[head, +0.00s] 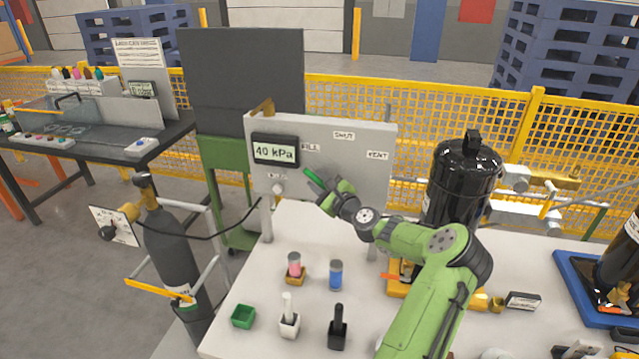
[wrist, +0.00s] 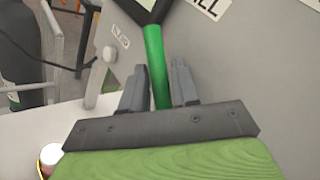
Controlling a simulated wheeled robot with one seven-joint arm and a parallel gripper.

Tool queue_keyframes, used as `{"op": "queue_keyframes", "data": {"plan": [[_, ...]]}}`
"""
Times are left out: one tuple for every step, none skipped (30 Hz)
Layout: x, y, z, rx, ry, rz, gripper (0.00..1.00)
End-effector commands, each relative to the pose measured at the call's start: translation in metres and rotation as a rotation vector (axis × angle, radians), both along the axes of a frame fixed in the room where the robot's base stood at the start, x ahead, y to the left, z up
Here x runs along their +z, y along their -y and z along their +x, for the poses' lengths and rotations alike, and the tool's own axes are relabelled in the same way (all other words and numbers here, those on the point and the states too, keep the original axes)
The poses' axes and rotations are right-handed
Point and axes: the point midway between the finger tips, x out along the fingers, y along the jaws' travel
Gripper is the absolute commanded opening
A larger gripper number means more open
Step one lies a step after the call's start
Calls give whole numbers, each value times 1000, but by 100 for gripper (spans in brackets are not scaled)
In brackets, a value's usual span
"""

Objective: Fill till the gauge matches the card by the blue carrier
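A grey panel (head: 350,190) carries a gauge (head: 275,151) reading 40 kPa and the labels FILL (head: 311,147), SHUT (head: 344,135) and VENT (head: 377,155). A green lever (head: 314,180) on the panel points up and left, toward the FILL side. My gripper (head: 335,188) is at the lever; in the wrist view the lever (wrist: 158,70) runs between the two fingers, which look closed on it. The blue carrier (head: 577,290) is at the far right with a black tank (head: 620,265). A dark-framed card (head: 522,301) stands left of it, its text too small to read.
A black tank (head: 462,190) stands behind my arm. A pink can (head: 294,264), a blue can (head: 335,274), a green box (head: 243,316) and two small holders (head: 289,322) (head: 338,330) stand on the front left of the table. A grey cylinder (head: 172,250) with a hose stands left.

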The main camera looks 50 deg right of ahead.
Motion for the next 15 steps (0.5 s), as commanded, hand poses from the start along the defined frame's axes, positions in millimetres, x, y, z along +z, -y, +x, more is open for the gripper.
{"op": "queue_keyframes", "data": {"plan": [[0,0,0,0,0,0,29],[0,0,0,0,0,0,29],[0,0,0,0,0,0,29],[0,0,0,0,0,0,29],[0,0,0,0,0,0,29],[0,0,0,0,0,-1,23],[0,0,0,0,0,-1,19],[0,0,0,1,-1,-1,14],[0,0,0,1,-1,-1,8],[0,0,0,1,-1,-1,3],[0,0,0,1,-1,-1,0],[0,0,0,1,-1,-1,0],[0,0,0,1,-1,-1,0],[0,0,0,1,-1,-1,0],[0,0,-1,1,-1,-1,0]]}}
